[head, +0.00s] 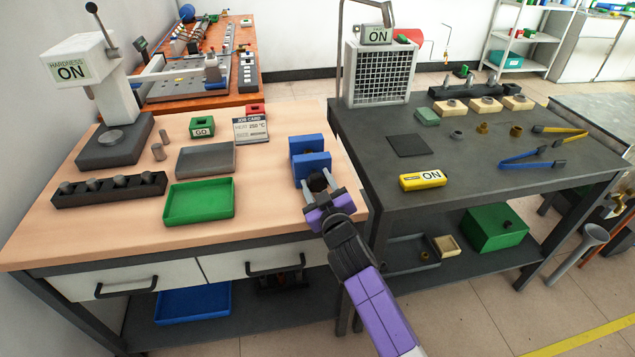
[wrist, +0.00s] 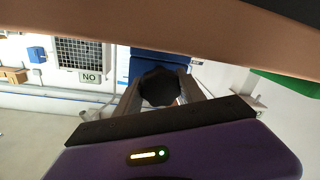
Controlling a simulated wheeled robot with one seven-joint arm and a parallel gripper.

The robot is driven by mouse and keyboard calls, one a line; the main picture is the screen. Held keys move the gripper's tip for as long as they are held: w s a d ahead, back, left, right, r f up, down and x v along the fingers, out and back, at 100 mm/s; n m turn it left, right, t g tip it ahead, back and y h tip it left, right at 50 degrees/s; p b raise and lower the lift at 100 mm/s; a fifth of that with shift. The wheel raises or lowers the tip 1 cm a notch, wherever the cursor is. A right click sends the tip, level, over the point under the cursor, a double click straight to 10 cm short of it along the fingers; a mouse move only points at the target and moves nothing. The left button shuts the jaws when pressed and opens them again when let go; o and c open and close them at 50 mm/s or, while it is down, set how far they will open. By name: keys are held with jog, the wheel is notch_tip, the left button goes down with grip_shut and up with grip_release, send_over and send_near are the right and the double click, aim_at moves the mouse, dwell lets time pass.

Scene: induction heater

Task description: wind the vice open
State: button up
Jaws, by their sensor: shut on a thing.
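The blue vice (head: 309,146) stands at the right edge of the wooden bench, with a gap showing between its two blue jaws. Its dark round handle knob (head: 317,181) faces the front of the bench. My gripper (head: 324,192) is at the knob, with one finger on each side of it. In the wrist view the dark many-sided knob (wrist: 158,87) sits between my fingers (wrist: 160,95), with part of the blue vice (wrist: 150,62) behind it. My gripper is shut on the knob. The vice's screw is hidden.
A green tray (head: 199,219), a grey tray (head: 205,175) and a job card (head: 250,129) lie left of the vice. The bench front around my gripper is clear.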

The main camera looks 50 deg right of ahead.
aim_at(318, 187)
jog(key=shift+a, duration=0.1)
jog(key=o, duration=1.4)
jog(key=shift+c, duration=0.2)
jog(key=v, duration=0.6)
jog(key=shift+s+b, duration=0.2)
jog(key=shift+b, duration=0.2)
jog(key=shift+s+a, duration=0.4)
jog(key=shift+s, duration=0.2)
jog(key=shift+r, duration=0.1)
